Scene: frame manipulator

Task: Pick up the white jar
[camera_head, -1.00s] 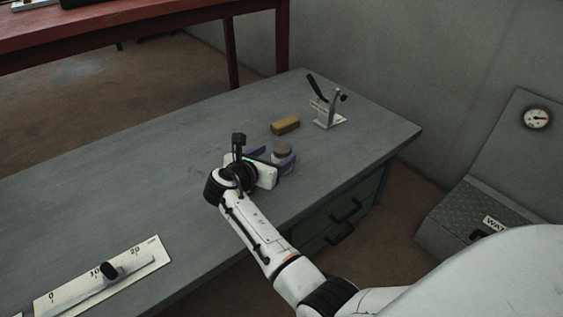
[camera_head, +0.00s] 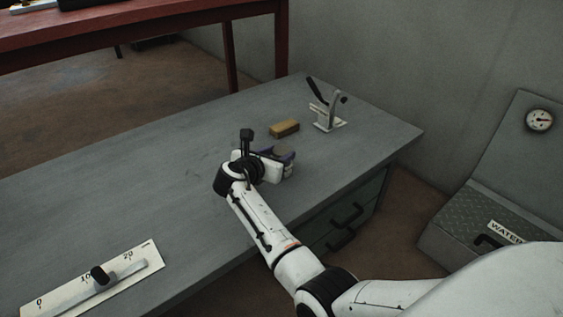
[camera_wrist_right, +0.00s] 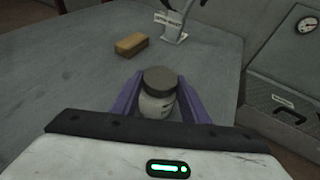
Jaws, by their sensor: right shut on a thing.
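The white jar (camera_wrist_right: 157,104) has a dark grey lid and stands upright between the purple fingers of my right gripper (camera_wrist_right: 158,100) in the right wrist view. In the head view the jar (camera_head: 288,169) shows only in part, behind the gripper near the right front edge of the grey table. My right gripper (camera_head: 277,158) is shut on the jar. I cannot tell whether the jar is clear of the tabletop. My left gripper is not in view.
A tan block (camera_head: 284,128) and a small lever stand (camera_head: 329,115) sit on the table (camera_head: 130,200) behind the jar. A slider scale (camera_head: 98,280) lies at the front left. The table's middle is clear. A grey wall and gauge panel (camera_head: 500,190) stand to the right.

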